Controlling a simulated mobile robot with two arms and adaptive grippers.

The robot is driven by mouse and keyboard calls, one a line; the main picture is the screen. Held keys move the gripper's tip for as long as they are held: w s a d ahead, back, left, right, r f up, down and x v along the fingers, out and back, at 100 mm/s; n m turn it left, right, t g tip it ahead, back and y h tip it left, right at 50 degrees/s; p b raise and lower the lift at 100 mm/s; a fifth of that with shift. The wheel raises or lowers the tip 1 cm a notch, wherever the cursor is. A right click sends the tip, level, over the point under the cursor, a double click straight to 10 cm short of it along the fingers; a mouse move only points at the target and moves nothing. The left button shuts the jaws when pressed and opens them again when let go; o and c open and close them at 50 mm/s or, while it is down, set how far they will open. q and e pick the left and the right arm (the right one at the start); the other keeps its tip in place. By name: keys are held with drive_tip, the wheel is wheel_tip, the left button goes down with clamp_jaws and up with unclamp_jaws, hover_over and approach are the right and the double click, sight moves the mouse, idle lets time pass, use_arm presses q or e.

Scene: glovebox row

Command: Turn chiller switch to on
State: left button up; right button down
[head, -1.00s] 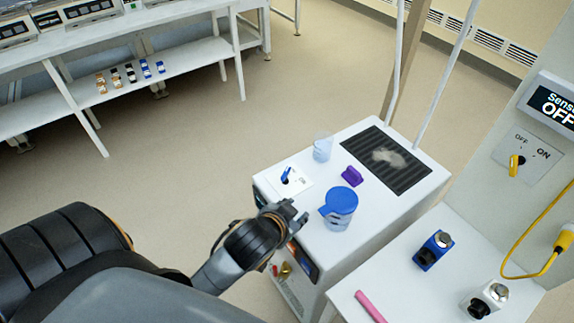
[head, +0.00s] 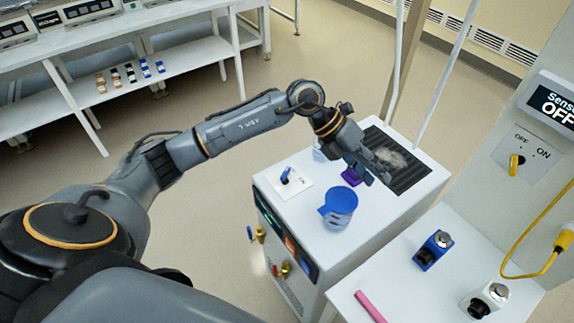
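The chiller is a white box (head: 278,208) in the middle of the head view. Its switch is a blue lever (head: 287,175) on a white plate on the top, near the left corner, with "ON" printed to the lever's right. The lever stands tilted up, away from the "ON" print. My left gripper (head: 376,181) is over the far right part of the chiller top, well to the right of the switch, beside a purple object (head: 350,178) that it partly hides. Whether its fingers are open or shut is unclear. My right gripper is out of view.
A blue-lidded jug (head: 340,208) stands on the chiller top, and a clear beaker (head: 319,152) is partly behind my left arm. A dark grille (head: 412,178) lies at the back. A side table (head: 405,290) holds a blue device (head: 433,251) and a pink stick (head: 370,306).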

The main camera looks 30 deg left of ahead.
use_arm(q)
drive_tip(key=w+a+f+n+y, duration=0.15)
drive_tip(key=a+y, duration=0.45)
drive_tip(key=a, duration=0.8)
drive_tip(key=r+n+g+y, duration=0.1)
drive_tip(key=g+y, duration=0.1)
drive_tip(key=y, duration=0.1)
hover_over(287, 169)
wheel_tip(287, 169, down, 12)
drive_tip(key=p, duration=0.3)
drive_tip(key=shift+s+r+p, duration=0.1)
drive_tip(key=shift+r+p, duration=0.15)
drive_tip(key=shift+p, duration=0.1)
drive_tip(key=shift+f, duration=0.65)
clamp_jaws()
